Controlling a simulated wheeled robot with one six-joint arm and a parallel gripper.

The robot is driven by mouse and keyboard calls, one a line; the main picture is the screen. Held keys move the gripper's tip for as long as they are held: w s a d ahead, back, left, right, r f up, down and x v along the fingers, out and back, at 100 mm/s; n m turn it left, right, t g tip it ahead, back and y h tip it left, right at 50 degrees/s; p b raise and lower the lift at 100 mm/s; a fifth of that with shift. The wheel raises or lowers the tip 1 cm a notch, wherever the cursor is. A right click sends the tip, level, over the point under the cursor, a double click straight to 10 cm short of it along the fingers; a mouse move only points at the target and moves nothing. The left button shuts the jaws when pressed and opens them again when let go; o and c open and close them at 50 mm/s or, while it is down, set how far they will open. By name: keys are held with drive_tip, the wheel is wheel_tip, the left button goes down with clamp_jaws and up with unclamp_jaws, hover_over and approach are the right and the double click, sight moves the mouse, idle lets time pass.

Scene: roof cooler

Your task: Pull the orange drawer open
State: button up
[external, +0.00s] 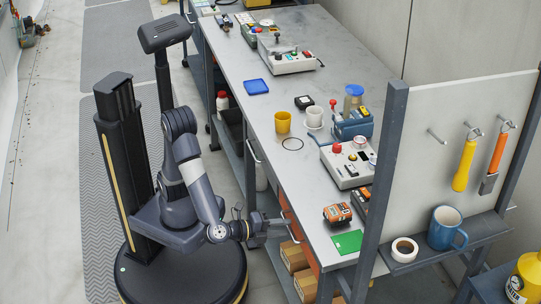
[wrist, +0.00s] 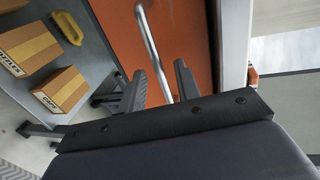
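The orange drawer front (wrist: 185,40) fills the upper middle of the wrist view, with a metal bar handle (wrist: 152,50) across it. In the external view the drawer (external: 305,248) shows as a narrow orange strip under the workbench's front edge, partly hidden; it looks closed. My gripper (wrist: 158,82) is open, its two dark fingers apart on either side of the handle's near end. Gaps show between the bar and both fingers. In the external view my gripper (external: 268,223) is at the bench front beside the handle (external: 290,225).
Cardboard boxes (external: 296,257) stand on the shelf below the drawer; they also show in the wrist view (wrist: 60,92), near a yellow object (wrist: 66,27). The workbench top (external: 285,185) holds cups, control boxes and an orange device (external: 337,213). Floor is clear left of my base.

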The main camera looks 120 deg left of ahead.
drive_tip(key=shift+c, duration=0.2)
clamp_jaws()
idle(0.5)
